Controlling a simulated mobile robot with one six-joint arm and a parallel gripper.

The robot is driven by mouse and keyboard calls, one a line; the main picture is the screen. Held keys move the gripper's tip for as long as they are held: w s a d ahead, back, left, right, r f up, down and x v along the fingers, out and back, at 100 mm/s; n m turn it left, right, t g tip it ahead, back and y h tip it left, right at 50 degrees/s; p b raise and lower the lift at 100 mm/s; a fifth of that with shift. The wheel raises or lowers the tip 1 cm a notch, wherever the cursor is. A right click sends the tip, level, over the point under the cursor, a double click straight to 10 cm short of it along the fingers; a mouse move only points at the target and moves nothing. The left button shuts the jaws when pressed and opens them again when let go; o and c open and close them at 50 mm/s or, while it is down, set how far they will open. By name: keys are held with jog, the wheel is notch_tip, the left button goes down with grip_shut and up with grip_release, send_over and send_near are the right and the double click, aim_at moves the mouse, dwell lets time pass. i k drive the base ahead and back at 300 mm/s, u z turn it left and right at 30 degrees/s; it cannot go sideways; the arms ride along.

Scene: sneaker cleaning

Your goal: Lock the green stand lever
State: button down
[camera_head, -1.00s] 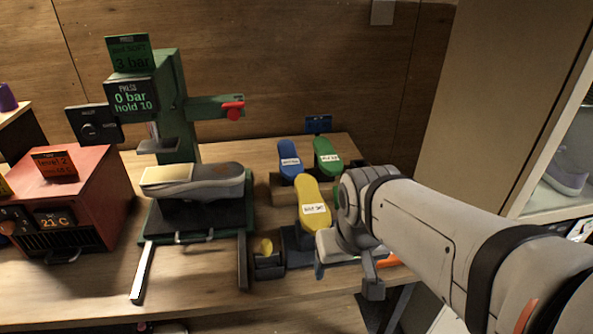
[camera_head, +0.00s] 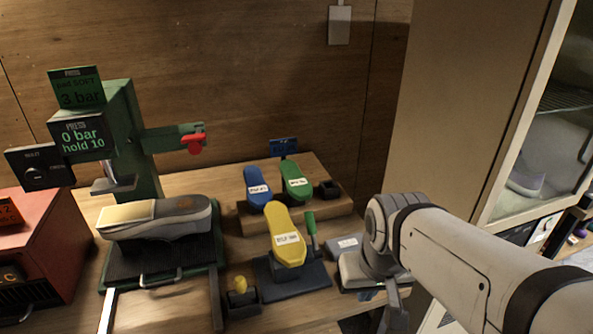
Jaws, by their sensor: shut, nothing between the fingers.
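A short green lever (camera_head: 311,224) stands nearly upright at the right of the yellow shoe-shaped form (camera_head: 287,240), on a dark stand base (camera_head: 300,279). Behind it, a green shoe-shaped form (camera_head: 296,181) and a blue one (camera_head: 257,189) sit on a wooden block. My arm comes in from the right and its wrist bends downward. My gripper (camera_head: 369,294) is low, to the right of the stand base and apart from the lever. It is shut and empty. Its fingertips are mostly hidden behind the wrist.
A green press (camera_head: 122,130) with a red-handled arm stands at left, a grey sneaker (camera_head: 160,218) beneath it. A red heater box (camera_head: 50,240) is at far left. A small yellow knob (camera_head: 240,285) sits in front of the stand. A tall cabinet (camera_head: 455,110) borders the right.

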aim_at(310, 221)
jog(key=z, duration=0.05)
jog(key=k, duration=1.2)
jog(key=u, duration=0.4)
jog(key=i, duration=1.5)
jog(key=u, duration=0.05)
